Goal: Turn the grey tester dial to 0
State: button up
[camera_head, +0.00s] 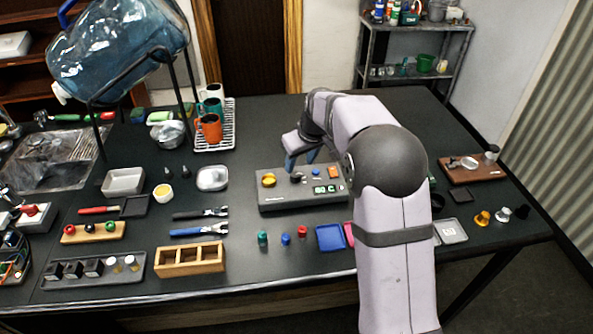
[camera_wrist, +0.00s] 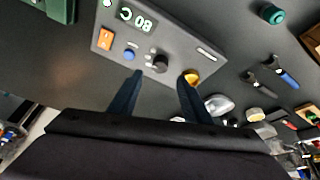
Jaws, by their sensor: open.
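The grey tester (camera_head: 283,199) is a flat box in the middle of the table. Its dark dial (camera_head: 296,177) sits between a yellow knob (camera_head: 269,180) and a blue button (camera_head: 316,172). The display (camera_head: 326,188) reads what looks like 80 C. In the wrist view the dial (camera_wrist: 160,63) appears between my fingertips, seemingly apart from them. My gripper (camera_head: 301,162) is open and empty, just behind and above the dial; it also shows in the wrist view (camera_wrist: 160,78). The dial's scale marks are too small to read.
An orange switch (camera_head: 334,172) is on the tester's right side. Small coloured caps (camera_head: 286,239) and a blue tray (camera_head: 331,238) lie in front. The table behind the tester is clear.

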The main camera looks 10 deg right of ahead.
aim_at(295, 174)
jog(key=shift+p+x, duration=1.45)
jog(key=shift+x, duration=2.2)
jog(key=c, duration=1)
jog(key=shift+c, duration=0.2)
